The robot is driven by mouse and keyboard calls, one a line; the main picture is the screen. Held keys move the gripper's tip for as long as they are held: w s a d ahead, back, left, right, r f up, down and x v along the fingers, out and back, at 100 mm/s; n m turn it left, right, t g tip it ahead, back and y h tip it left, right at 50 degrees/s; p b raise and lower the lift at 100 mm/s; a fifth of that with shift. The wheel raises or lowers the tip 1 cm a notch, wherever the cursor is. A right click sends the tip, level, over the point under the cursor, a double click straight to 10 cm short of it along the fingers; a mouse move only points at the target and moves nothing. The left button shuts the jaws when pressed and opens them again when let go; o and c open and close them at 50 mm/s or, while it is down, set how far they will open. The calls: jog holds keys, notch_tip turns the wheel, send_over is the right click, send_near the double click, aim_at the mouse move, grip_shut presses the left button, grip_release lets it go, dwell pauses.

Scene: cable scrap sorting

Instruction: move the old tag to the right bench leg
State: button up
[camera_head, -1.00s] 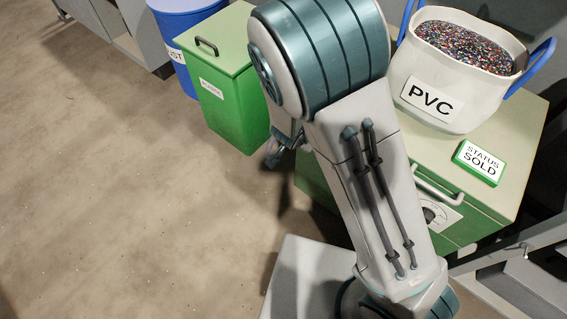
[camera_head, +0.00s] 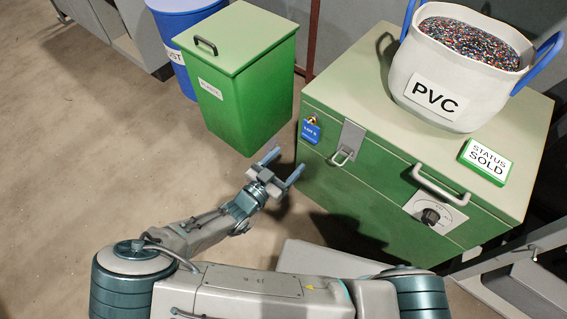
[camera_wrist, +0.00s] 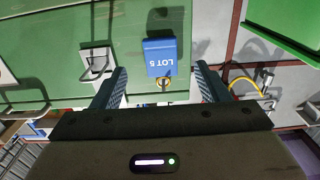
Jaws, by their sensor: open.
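A blue tag reading LOT 5 (camera_head: 310,132) hangs from a brass-coloured hook near the left corner of the green chest (camera_head: 385,175). In the wrist view the tag (camera_wrist: 160,57) appears upside down, framed between my two fingers. My gripper (camera_head: 283,165) is open and empty, in front of the chest, below and left of the tag and apart from it. Grey metal framing (camera_head: 515,258) at the lower right carries a small peg; I cannot tell if it is the right bench leg.
The chest has a latch (camera_head: 345,145) and a handle (camera_head: 440,185). A green lidded bin (camera_head: 240,90) stands left. The floor at left is clear.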

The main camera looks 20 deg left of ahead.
aim_at(309, 135)
jog(key=shift+x, duration=4.7)
jog(key=c, duration=0.7)
jog(key=shift+r, duration=0.2)
jog(key=shift+r, duration=0.4)
jog(key=shift+p+v, duration=0.5)
jog(key=shift+v, duration=2.45)
